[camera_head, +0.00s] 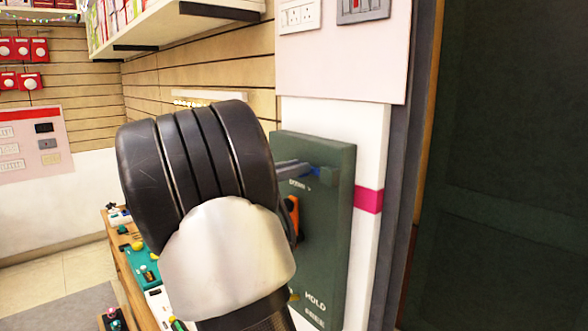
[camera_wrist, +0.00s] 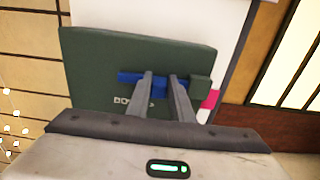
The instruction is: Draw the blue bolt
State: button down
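The blue bolt (camera_wrist: 128,78) lies across a dark green panel (camera_wrist: 90,60) in the wrist view. Its right end runs toward a green block (camera_wrist: 200,88) on the panel. My gripper (camera_wrist: 160,76) is at the bolt, with its two grey fingers apart and crossing in front of it. Some blue shows between the fingers. I cannot tell whether they touch the bolt. In the head view the bolt (camera_head: 317,171) shows near the top of the panel (camera_head: 330,230), beside grey finger tips. My arm hides the panel's left part and most of the gripper.
An orange part (camera_head: 292,215) sits lower on the panel, partly behind my arm. A wooden table (camera_head: 125,270) with coloured gadgets stands at the lower left. A white shelf (camera_head: 170,25) hangs above. A dark door (camera_head: 500,170) is at the right.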

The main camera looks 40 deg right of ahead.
jog(key=shift+w+r+p, duration=0.25)
jog(key=shift+w+p, duration=0.05)
jog(key=shift+p, duration=0.25)
jog(key=w+p, duration=0.3)
jog(key=w, duration=0.1)
jog(key=shift+a, duration=0.2)
jog(key=shift+w+a+f, duration=0.1)
jog(key=shift+w+f, duration=0.05)
jog(key=shift+w, duration=0.2)
jog(key=c, duration=1.6)
grip_release()
jog(key=shift+w, duration=0.15)
jog(key=shift+o, duration=0.2)
jog(key=s+a, duration=0.1)
jog(key=a, duration=1.6)
jog(key=shift+s+a, duration=0.2)
jog(key=shift+s, duration=0.1)
